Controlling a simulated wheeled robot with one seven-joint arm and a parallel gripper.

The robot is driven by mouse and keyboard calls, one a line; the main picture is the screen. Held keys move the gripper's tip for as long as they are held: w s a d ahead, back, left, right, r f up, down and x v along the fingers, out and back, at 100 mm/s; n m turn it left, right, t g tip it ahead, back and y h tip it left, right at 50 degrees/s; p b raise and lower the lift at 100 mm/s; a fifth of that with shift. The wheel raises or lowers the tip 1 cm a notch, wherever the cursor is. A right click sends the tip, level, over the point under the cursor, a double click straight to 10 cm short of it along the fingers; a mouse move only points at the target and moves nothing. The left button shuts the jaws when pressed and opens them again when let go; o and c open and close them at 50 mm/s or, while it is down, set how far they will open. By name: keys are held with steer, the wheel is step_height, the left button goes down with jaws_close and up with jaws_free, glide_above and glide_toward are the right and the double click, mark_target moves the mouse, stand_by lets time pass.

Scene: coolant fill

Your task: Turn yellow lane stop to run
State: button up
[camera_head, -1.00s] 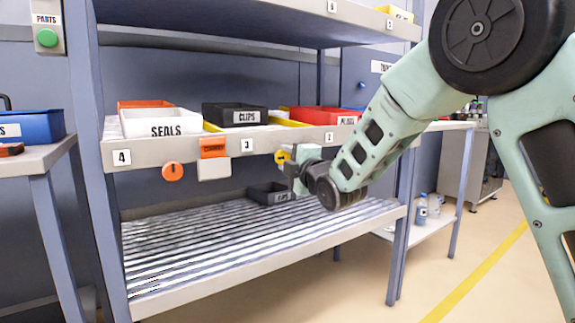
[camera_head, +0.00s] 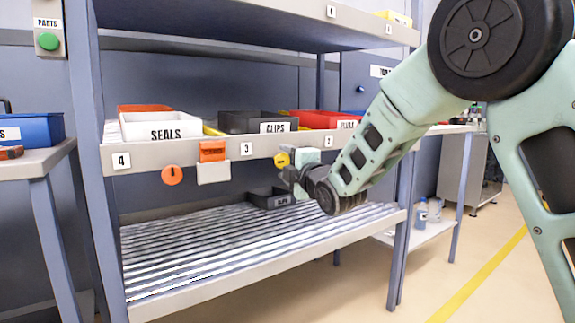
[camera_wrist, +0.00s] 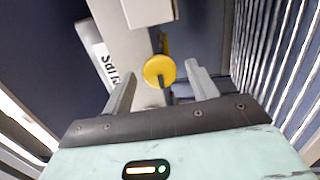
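The yellow lane stop (camera_head: 281,159) is a round yellow knob on the front rail of the middle shelf, between labels 3 and 2. It shows as a yellow disc in the wrist view (camera_wrist: 156,68), with a dark bar below it. My gripper (camera_wrist: 161,74) is open, its two grey fingers on either side of the disc with gaps visible. I cannot tell whether either finger touches it. In the head view my gripper (camera_head: 290,178) is at the rail, just below and right of the knob, partly hidden by my wrist.
An orange knob (camera_head: 172,175) and an orange block (camera_head: 212,151) are on the rail to the left. A white SEALS bin (camera_head: 160,124), a black CLIPS bin (camera_head: 258,122) and a red bin (camera_head: 330,119) are above. Another black bin (camera_head: 272,198) sits on the lower roller shelf (camera_head: 200,262).

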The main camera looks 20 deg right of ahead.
steer(key=shift+s, duration=0.1)
steer(key=p+v, duration=0.1)
steer(key=v, duration=1.6)
steer(key=shift+p, duration=0.4)
steer(key=shift+s+d, duration=0.1)
steer(key=shift+d, duration=0.05)
steer(key=s+a+f+m+g, duration=0.4)
steer(key=a+f+g, duration=0.2)
steer(key=f, duration=0.2)
steer(key=s+a+f+m+g+h, duration=0.1)
steer(key=s+f+m+g, duration=0.25)
steer(key=s, duration=0.45)
steer(key=s+a+f+m+g+h, duration=0.1)
steer(key=s+a+f+m+g, duration=0.1)
steer(key=s+g, duration=0.45)
steer(key=s+a+f+m+g+h, duration=0.1)
steer(key=s+f+m+g, duration=0.15)
steer(key=s, duration=0.65)
step_height(320, 180, up, 35)
steer(key=s+m+p, duration=0.1)
steer(key=p, duration=3.4)
steer(key=shift+s+h+p, duration=0.3)
steer(key=shift+s+p, duration=0.05)
steer(key=shift+s, duration=0.05)
